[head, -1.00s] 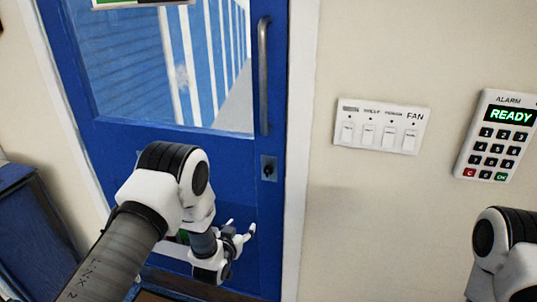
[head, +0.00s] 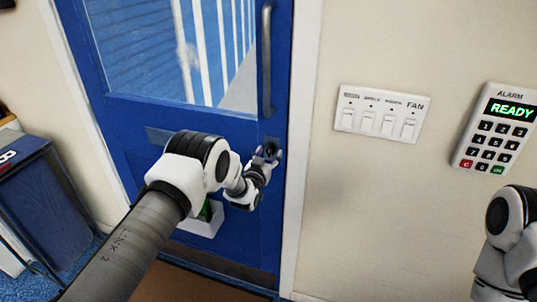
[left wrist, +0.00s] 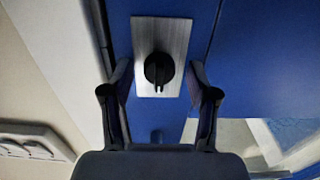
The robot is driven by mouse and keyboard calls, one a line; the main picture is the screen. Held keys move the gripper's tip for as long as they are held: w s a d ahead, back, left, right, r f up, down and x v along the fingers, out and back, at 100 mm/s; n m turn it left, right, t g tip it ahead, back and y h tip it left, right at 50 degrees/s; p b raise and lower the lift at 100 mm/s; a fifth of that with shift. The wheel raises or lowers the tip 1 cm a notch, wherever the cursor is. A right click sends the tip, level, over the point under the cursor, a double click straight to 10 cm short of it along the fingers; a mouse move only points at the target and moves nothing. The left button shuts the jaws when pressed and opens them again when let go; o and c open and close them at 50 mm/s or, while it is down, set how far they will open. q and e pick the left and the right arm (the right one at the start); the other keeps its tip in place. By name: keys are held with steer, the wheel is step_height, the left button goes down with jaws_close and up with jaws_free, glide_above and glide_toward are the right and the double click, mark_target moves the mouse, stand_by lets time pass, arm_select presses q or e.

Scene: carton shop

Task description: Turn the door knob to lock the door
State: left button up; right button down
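The blue door (head: 140,112) has a glass pane and a vertical metal pull handle (head: 266,60). Below the handle is a small black door knob on a metal plate. In the left wrist view the black knob (left wrist: 159,69) shows on its silver plate (left wrist: 145,35), between the two fingers and ahead of them. My left gripper (head: 268,153) is at the knob plate, and in the left wrist view the gripper (left wrist: 160,85) is open with a gap on each side of the knob. My right arm shows at the lower right; its gripper is out of frame.
A switch panel (head: 379,115) and an alarm keypad (head: 492,130) reading READY are on the wall right of the door. A dark blue bin or cabinet (head: 45,195) stands at the left. A white holder (head: 203,222) is on the lower door.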

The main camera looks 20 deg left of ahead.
arm_select(q)
jaws_close()
steer(key=m+b, duration=0.2)
steer(key=shift+f+b, duration=0.2)
steer(key=shift+b, duration=0.1)
steer(key=m+b, duration=1.1)
steer(key=m, duration=0.1)
steer(key=shift+r, duration=0.1)
steer(key=shift+r+m+b, duration=0.15)
steer(key=shift+m+b, duration=0.95)
steer(key=shift+m, duration=0.8)
